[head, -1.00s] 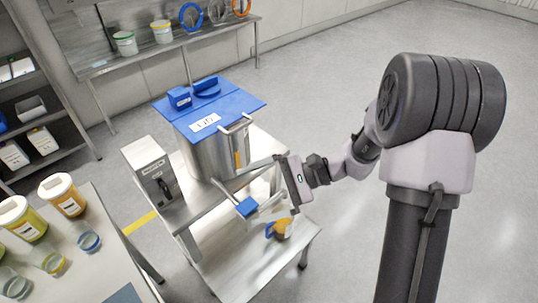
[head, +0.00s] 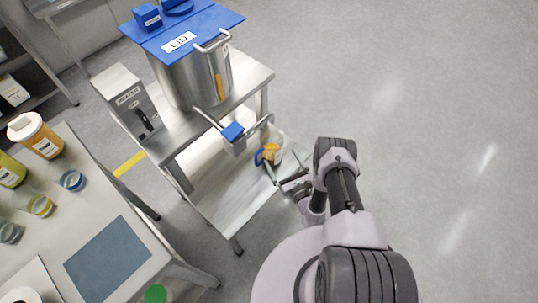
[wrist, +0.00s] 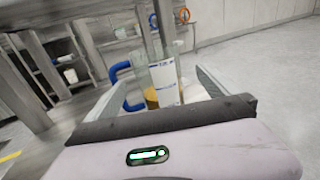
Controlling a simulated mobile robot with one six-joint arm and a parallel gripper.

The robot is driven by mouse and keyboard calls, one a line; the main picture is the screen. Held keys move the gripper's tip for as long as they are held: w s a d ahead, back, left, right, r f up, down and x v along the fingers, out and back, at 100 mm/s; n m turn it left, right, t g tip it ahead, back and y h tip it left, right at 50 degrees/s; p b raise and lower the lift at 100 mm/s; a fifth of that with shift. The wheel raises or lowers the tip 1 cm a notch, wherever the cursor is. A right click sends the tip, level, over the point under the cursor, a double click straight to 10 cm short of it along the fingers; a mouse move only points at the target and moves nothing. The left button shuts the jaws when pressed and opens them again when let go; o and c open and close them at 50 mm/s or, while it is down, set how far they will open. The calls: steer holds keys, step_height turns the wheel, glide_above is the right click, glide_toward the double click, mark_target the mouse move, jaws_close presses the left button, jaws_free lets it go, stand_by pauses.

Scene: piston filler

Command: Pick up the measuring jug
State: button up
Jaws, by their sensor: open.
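The measuring jug (head: 270,154) stands on the lower shelf of the steel stand, under the filler's outlet. In the wrist view the jug (wrist: 163,84) is clear, with a white label, a blue handle on its left and orange-brown contents low down. My gripper (head: 284,165) is open at the right edge of the lower shelf, pointing at the jug. In the wrist view its two fingers (wrist: 162,82) lie on either side of the jug in the picture. I cannot tell whether the jug is between the tips or just beyond them. The jug's base is hidden by the gripper body.
The steel hopper (head: 205,82) with its blue lid (head: 185,30) and the outlet with a blue block (head: 232,132) stand above the jug. A side table (head: 150,235) with several jars is at left. The floor at right is clear.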

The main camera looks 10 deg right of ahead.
mark_target(267, 137)
steer(key=x, duration=0.2)
steer(key=shift+w+a+f+b, duration=0.1)
steer(key=shift+w+a+b, duration=0.05)
steer(key=shift+w+b, duration=0.15)
steer(key=b+x, duration=0.2)
steer(key=x, duration=0.1)
steer(key=b+x, duration=0.1)
steer(key=x, duration=0.1)
steer(key=shift+a+f, duration=0.2)
steer(key=shift+a, duration=0.05)
steer(key=shift+w+r, duration=0.1)
steer(key=shift+w, duration=0.15)
steer(key=shift+r, duration=0.1)
steer(key=c, duration=2)
